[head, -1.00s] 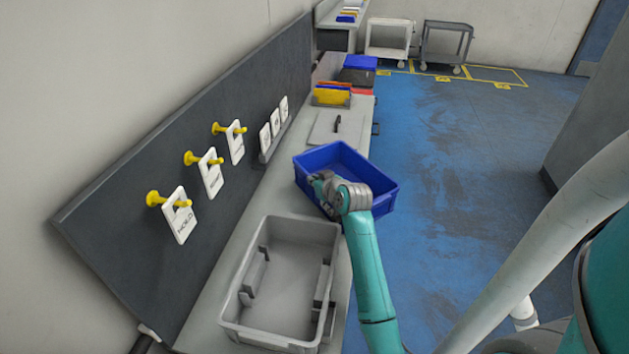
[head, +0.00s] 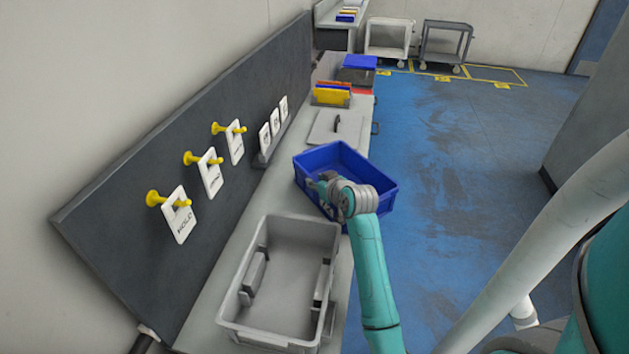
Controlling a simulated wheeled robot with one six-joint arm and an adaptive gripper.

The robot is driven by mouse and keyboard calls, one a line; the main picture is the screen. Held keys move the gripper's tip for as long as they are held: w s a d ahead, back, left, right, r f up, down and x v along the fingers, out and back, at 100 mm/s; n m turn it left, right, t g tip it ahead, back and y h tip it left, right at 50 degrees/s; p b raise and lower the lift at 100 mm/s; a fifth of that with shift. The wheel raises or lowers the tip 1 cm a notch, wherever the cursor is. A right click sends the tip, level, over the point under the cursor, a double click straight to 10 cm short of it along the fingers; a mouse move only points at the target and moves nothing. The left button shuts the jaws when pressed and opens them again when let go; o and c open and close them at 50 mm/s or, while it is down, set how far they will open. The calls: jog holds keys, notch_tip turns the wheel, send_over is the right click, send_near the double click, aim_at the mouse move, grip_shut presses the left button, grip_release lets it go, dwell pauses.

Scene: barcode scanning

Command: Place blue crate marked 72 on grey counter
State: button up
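The blue crate (head: 375,178) is in the middle of the head view, over the outer edge of the grey counter (head: 218,292), partly overhanging the blue floor. I cannot tell whether it touches the counter. It looks empty; its marking cannot be read. My gripper (head: 324,190) is at the crate's near left side, in front of its wall. The fingers are small and partly hidden by my wrist, so whether they grip the wall is unclear.
A grey open tote (head: 329,235) stands on the counter in front. Behind the crate lie a flat panel with a dark handle (head: 337,126) and yellow bins (head: 331,96). A dark board with white tags on yellow pegs (head: 181,214) lines the left. Two carts stand far back.

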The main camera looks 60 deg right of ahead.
jog(key=v, duration=0.9)
jog(key=shift+s+a, duration=0.15)
jog(key=shift+s, duration=0.1)
jog(key=shift+r, duration=0.15)
